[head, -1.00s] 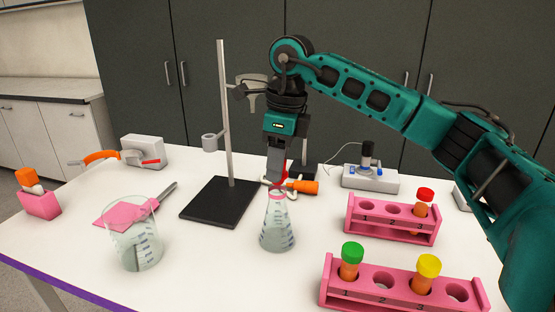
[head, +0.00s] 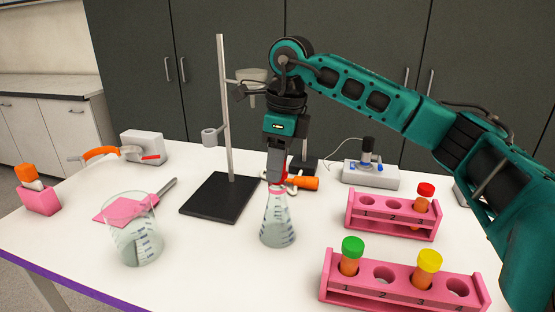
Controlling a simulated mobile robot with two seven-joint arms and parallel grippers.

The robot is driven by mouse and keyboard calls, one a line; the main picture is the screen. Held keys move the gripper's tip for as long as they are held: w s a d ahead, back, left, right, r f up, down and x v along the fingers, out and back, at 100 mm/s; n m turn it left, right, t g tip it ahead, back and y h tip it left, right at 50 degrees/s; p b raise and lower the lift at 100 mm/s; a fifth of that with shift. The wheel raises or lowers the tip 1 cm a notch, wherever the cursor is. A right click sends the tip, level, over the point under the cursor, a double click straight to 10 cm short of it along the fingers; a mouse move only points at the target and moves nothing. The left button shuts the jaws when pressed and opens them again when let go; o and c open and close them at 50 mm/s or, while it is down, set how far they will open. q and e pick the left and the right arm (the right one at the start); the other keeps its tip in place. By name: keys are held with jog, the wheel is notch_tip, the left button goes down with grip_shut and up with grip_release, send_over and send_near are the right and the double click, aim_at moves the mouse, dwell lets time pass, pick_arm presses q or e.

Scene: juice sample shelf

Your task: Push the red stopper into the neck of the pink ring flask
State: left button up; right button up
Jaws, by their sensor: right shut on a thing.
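The pink ring flask (head: 278,222) is a clear conical flask with a pink ring near its neck, upright on the white table in the middle of the head view. My right gripper (head: 277,180) points down directly over the flask's neck. It is shut on the red stopper (head: 284,178), which shows only as a small red patch between the fingers. The stopper is at or just above the flask's mouth; the fingers hide whether it is inside the neck. My left gripper is not in view.
A stand with a black base (head: 220,197) is left of the flask, and a glass beaker (head: 135,240) is farther left. Pink tube racks (head: 400,292) with capped tubes are at the right. An orange-handled tool (head: 303,183) lies close behind the flask.

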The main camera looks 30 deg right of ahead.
jog(key=shift+f, duration=0.35)
dwell(0.5)
jog(key=shift+f+b, duration=0.3)
jog(key=shift+f, duration=0.1)
jog(key=o, duration=1.1)
jog(key=shift+r, duration=0.1)
jog(key=r, duration=0.4)
jog(key=r+p, duration=0.1)
jog(key=r, duration=0.3)
jog(key=s+d+r+p, duration=0.1)
jog(key=r, duration=0.3)
jog(key=shift+d+r, duration=0.1)
jog(key=shift+r, duration=0.25)
